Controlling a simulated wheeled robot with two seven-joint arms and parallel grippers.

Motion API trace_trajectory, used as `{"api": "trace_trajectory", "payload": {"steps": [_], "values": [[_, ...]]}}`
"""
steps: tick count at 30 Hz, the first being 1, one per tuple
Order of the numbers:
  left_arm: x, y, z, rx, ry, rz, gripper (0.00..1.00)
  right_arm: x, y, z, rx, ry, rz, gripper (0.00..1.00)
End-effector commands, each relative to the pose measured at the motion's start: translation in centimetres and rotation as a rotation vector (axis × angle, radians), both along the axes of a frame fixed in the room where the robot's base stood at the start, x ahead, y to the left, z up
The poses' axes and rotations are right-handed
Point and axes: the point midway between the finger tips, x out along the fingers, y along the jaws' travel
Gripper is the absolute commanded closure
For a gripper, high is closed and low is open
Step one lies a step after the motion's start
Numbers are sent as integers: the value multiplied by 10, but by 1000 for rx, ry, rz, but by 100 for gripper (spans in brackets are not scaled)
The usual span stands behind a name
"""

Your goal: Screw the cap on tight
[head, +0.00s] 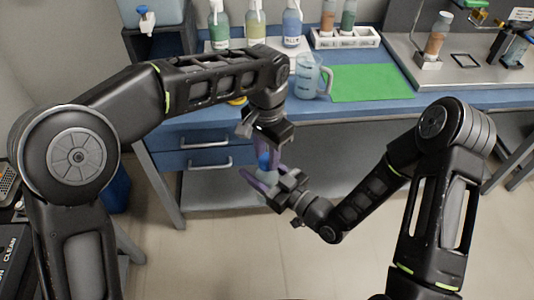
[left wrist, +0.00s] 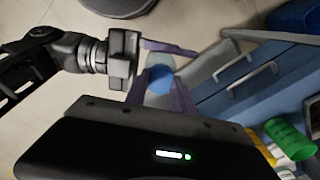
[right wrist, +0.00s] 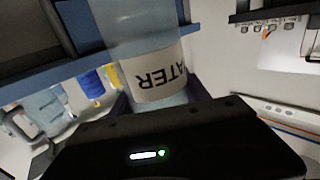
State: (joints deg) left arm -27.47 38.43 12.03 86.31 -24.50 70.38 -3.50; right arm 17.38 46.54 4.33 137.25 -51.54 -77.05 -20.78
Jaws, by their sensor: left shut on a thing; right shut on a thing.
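A clear bottle with a white label reading "WATER" (right wrist: 157,78) is held in my right gripper (head: 262,182), between its purple fingers, in mid-air in front of the bench. My left gripper (head: 268,148) comes from above and is shut on the blue cap (head: 264,160) at the bottle's top. The left wrist view shows the cap (left wrist: 160,78) between the left gripper's purple fingers, with the bottle behind it. The cap appears in line with the bottle's mouth. The thread and any gap are hidden, so I cannot tell how tightly it sits.
The blue bench (head: 370,104) stands behind the grippers, with drawers (head: 205,160) below. On it are a clear jug (head: 308,78), a green mat (head: 370,83), several spray bottles (head: 292,25) and a white rack (head: 345,38). The floor (head: 240,250) beneath the grippers is clear.

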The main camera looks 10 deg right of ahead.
Motion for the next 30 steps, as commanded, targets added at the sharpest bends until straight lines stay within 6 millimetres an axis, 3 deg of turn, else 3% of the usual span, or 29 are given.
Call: {"api": "trace_trajectory", "payload": {"steps": [4,8,9,18,30], "values": [[0,0,0,1,-1,-302,100,0,0,1,1,-2,1,100],[0,0,0,2,-1,-286,100,0,0,1,1,-2,1,100],[0,0,0,2,-1,-285,69,0,0,1,1,-2,1,100],[0,0,0,2,-1,-283,45,0,0,1,1,-2,1,100],[1,0,8,1,-3,-281,45,0,0,1,1,-2,1,100]]}}
